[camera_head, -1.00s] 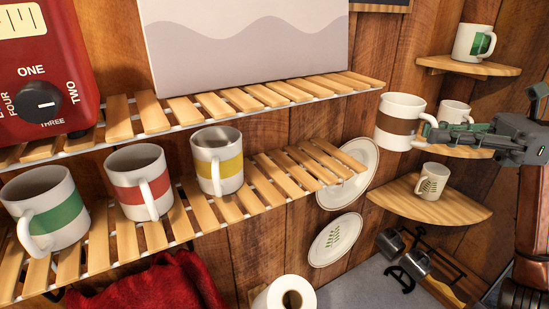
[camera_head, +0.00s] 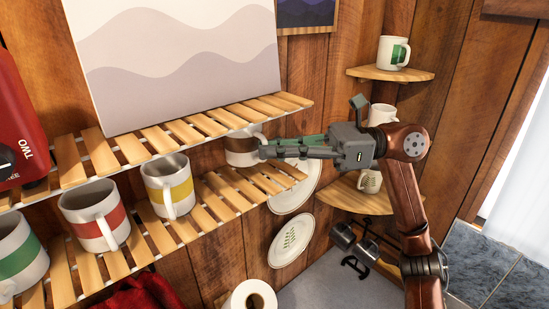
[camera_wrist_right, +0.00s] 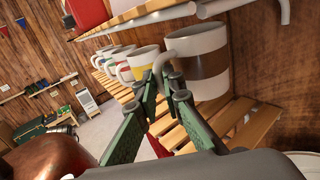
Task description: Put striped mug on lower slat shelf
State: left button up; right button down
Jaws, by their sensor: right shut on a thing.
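The striped mug, white with a brown band (camera_head: 241,152), is at the right end of the lower slat shelf (camera_head: 210,196), under the upper slat shelf. In the right wrist view the mug (camera_wrist_right: 208,66) looks upright over the slats (camera_wrist_right: 240,122); I cannot tell whether its base touches them. My right gripper (camera_head: 268,149) comes in from the right and is shut on the mug's handle; its fingers also show in the right wrist view (camera_wrist_right: 168,88). My left gripper is not in view.
White mugs with yellow (camera_head: 174,191), red (camera_head: 101,230) and green (camera_head: 20,262) bands stand along the lower shelf to the left. The upper slat shelf (camera_head: 190,130) is close above. Corner shelves (camera_head: 390,74) with mugs are at the right. Two plates (camera_head: 290,240) hang below.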

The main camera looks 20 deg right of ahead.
jog(key=f, duration=0.1)
jog(key=f+p, duration=0.1)
jog(key=shift+s+d+f, duration=0.25)
jog(key=shift+s+f, duration=0.05)
jog(key=shift+s, duration=0.05)
jog(key=shift+w+f, duration=0.1)
jog(key=shift+f, duration=0.05)
jog(key=shift+w+a, duration=0.1)
jog(key=shift+f, duration=0.2)
jog(key=c, duration=2.1)
grip_release()
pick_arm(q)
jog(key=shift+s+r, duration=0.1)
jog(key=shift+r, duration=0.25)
